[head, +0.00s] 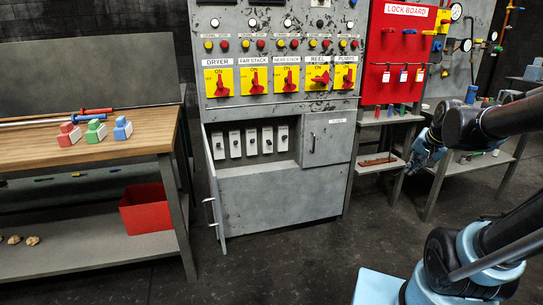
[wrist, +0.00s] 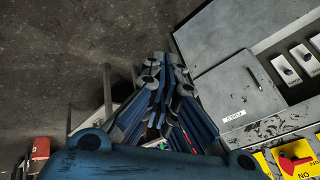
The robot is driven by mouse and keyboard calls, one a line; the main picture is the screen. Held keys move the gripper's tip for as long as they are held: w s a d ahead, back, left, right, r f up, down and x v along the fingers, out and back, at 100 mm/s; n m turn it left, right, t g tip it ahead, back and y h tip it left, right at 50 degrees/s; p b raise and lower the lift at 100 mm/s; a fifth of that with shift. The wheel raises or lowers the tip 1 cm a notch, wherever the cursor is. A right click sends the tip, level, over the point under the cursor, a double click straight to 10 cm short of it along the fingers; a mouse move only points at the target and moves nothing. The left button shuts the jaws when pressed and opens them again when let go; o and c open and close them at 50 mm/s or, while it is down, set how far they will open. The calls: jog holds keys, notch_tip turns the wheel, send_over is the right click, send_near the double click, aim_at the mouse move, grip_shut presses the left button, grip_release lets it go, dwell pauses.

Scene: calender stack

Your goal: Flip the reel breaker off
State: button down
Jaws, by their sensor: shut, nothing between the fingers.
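The grey control cabinet (head: 282,185) stands in the middle of the head view. Its open lower compartment holds a row of several white breakers (head: 251,142) with dark toggles; their labels are too small to read, so I cannot tell which is the reel one. Above, a yellow plate labelled REEL (head: 312,90) carries a red handle (head: 320,78) turned sideways, while the neighbouring handles stand upright. My gripper (head: 412,170) is shut and empty, right of the cabinet and apart from it. In the wrist view my gripper (wrist: 163,62) is shut beside a closed grey door; some breakers (wrist: 283,70) show at right.
The compartment's door (head: 214,188) hangs open at its left. A closed small door (head: 328,140) is right of the breakers. A red lock board (head: 398,50) and shelves stand to the right. A wooden bench (head: 80,140) with coloured blocks stands left. Floor before the cabinet is clear.

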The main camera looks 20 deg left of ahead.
jog(key=w+a+r+m+t+y, duration=0.2)
jog(key=w+a+m+t+y, duration=0.45)
jog(key=w+a, duration=2.05)
jog(key=w+a+f+m+y, duration=0.1)
jog(key=w+a+f+m, duration=0.2)
jog(key=a, duration=0.6)
jog(key=w+a+f+m+y, duration=0.1)
jog(key=a+f+m, duration=0.35)
jog(key=a, duration=0.45)
jog(key=s+a+f+m+t+y, duration=0.1)
jog(key=s+a+f+m, duration=0.3)
jog(key=a+f, duration=0.3)
jog(key=s+a+f+m+t+y, duration=0.1)
jog(key=s+a+f+m, duration=0.3)
jog(key=f, duration=1)
jog(key=a+m+t, duration=0.1)
jog(key=a+m, duration=0.1)
jog(key=a, duration=0.1)
jog(key=shift+s+a+f+y, duration=0.35)
jog(key=shift+s+f, duration=0.05)
jog(key=shift+w+t, duration=0.15)
jog(key=shift+t, duration=0.2)
